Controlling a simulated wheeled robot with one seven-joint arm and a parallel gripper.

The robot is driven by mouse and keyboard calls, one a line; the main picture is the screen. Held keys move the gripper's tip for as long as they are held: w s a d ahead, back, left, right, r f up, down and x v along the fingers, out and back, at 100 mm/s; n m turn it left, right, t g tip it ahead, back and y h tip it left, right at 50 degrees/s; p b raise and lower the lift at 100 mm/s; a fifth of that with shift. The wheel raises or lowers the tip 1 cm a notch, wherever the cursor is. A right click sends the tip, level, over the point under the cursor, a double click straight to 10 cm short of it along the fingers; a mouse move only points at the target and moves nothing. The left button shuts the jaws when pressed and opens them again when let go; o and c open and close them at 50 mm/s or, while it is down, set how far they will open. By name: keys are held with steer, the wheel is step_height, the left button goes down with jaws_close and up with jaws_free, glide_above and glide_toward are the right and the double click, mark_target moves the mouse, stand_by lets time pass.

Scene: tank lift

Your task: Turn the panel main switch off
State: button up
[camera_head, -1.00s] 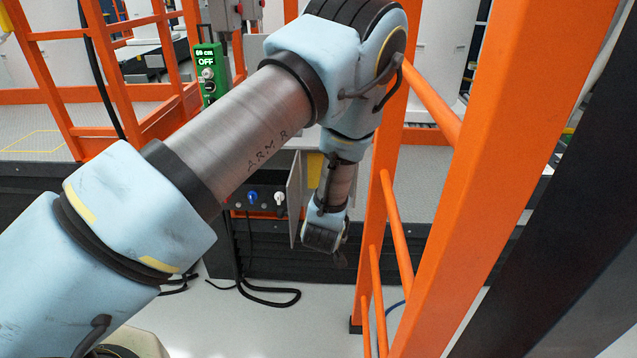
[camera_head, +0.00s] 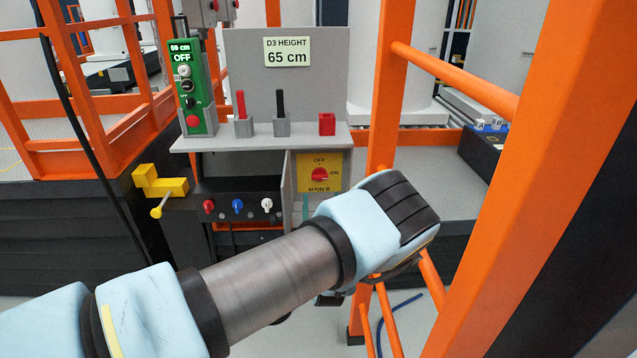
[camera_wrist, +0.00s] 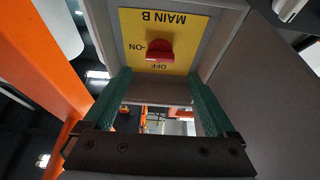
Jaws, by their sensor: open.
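The main switch is a red knob (camera_head: 320,174) on a yellow plate (camera_head: 304,186) marked OFF at top, ON at right and MAIN B below. Its handle seems to lie sideways, toward ON. In the wrist view the plate (camera_wrist: 190,28) is upside down, and the red knob (camera_wrist: 159,47) shows between and beyond my fingertips. My gripper (camera_wrist: 157,82) is open, its two green fingers on either side, apart from the knob and holding nothing. In the head view my arm hides most of the gripper, below the switch.
The switch sits in a recess with a grey open door (camera_head: 290,190) at its left. A shelf (camera_head: 262,138) with levers juts out above. Red, blue and white knobs (camera_head: 238,205) are at left. An orange post (camera_head: 385,90) and rails stand close at right.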

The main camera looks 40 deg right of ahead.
mark_target(320, 179)
steer(key=p+x, duration=0.1)
steer(key=x, duration=0.5)
steer(key=shift+w+d, duration=0.1)
steer(key=c, duration=1.4)
